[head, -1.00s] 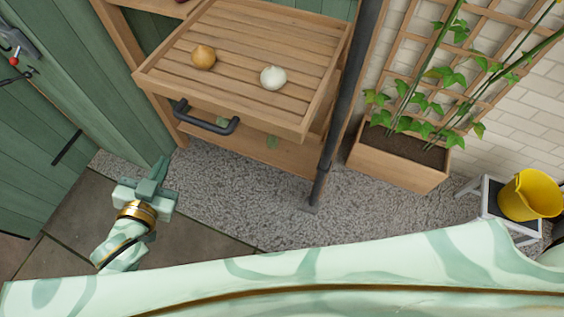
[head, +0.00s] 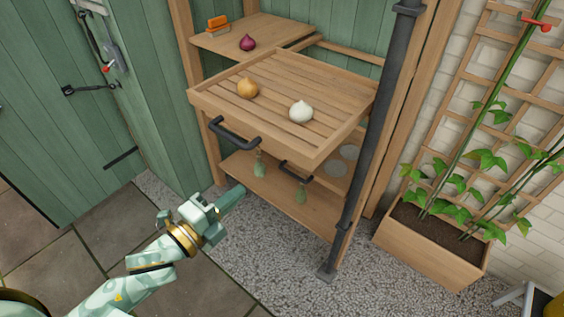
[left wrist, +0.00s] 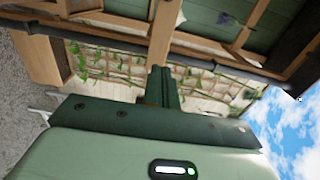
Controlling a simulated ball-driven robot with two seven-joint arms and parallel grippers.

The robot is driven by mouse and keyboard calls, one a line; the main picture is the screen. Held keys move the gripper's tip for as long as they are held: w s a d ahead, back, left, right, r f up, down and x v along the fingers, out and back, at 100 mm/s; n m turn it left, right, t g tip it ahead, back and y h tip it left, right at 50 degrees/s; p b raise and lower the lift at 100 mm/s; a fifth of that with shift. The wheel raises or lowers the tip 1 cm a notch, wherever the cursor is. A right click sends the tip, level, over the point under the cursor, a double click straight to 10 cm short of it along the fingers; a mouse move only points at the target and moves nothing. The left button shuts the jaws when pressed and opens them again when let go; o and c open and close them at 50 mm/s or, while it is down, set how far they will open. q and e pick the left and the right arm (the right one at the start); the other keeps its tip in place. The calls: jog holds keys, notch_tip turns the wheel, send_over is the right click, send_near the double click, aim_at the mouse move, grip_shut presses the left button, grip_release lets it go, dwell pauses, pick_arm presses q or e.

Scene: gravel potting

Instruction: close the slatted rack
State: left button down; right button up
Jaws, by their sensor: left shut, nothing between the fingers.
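The slatted rack (head: 283,118) is wooden and sticks out from the front of the shelf unit in the head view. A tan onion (head: 247,87) and a white onion (head: 301,111) sit on it. A black bar handle (head: 234,134) is at the rack's front left. My left gripper (head: 235,194) is shut and empty, below and in front of that handle, apart from the rack. In the left wrist view its closed fingers (left wrist: 160,86) show with nothing between them. My right gripper is not in view.
A higher shelf (head: 270,33) holds a red onion (head: 247,43) and an orange object (head: 218,24). A dark pipe (head: 368,150) stands at the unit's right. A planter (head: 432,245) is further right. Gravel lies in front.

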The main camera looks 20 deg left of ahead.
aim_at(286, 152)
pick_arm(q)
jog(key=b+x, duration=0.1)
jog(key=x, duration=1.2)
jog(key=shift+w+d, duration=0.2)
jog(key=shift+w, duration=0.05)
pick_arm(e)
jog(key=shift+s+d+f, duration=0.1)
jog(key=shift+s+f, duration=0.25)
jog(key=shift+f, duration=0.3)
pick_arm(q)
jog(key=shift+w, duration=0.1)
